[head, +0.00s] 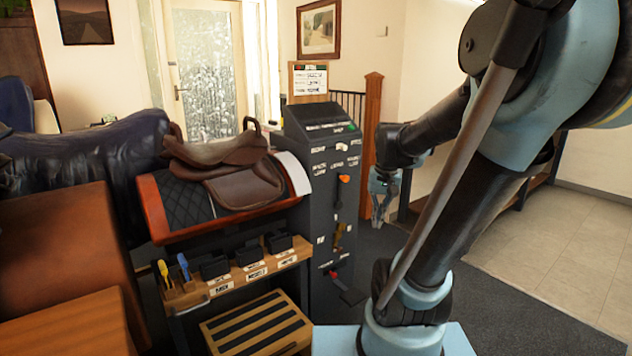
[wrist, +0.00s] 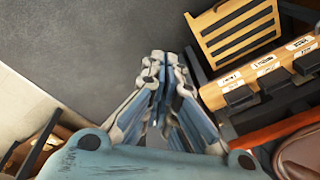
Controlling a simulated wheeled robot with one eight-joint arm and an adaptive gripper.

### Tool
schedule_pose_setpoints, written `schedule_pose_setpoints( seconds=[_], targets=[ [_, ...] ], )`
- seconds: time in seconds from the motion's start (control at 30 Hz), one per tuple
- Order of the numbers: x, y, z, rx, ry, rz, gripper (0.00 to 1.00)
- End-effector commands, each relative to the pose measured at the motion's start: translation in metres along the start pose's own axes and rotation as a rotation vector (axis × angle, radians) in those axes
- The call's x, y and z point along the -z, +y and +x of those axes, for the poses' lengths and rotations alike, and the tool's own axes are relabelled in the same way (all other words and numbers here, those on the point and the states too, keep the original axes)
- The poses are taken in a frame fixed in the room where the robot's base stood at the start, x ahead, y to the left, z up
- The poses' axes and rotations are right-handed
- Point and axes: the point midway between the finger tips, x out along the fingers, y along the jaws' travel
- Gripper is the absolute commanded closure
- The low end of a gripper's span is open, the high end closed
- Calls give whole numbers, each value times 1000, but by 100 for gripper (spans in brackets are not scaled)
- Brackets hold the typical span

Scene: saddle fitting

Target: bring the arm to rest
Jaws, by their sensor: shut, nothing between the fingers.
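My arm is blue and black and fills the right of the head view. My gripper (head: 381,215) hangs pointing down, to the right of the dark control panel (head: 325,200). In the wrist view my gripper (wrist: 165,85) has its fingers together, with nothing held between them, above the grey floor (wrist: 100,40). A brown saddle (head: 225,165) sits on a stand with a black quilted pad (head: 183,203), to the left of the panel and apart from my gripper.
Below the saddle is a wooden shelf (head: 235,278) with labelled black bins. A slatted wooden step (head: 257,325) stands under it. Brown furniture (head: 60,240) fills the left. A wooden post (head: 370,130) stands behind my gripper. Tiled floor (head: 560,230) at right is clear.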

Motion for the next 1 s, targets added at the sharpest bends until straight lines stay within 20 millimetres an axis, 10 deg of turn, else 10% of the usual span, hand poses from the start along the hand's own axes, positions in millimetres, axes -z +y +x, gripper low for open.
schedule_pose_setpoints(
  seconds=[0.5, 1.0],
  targets=[
    [-100, 28, 37, -32, 64, -171, 100],
    [-120, 35, 52, -43, 80, -219, 100]
  ],
)
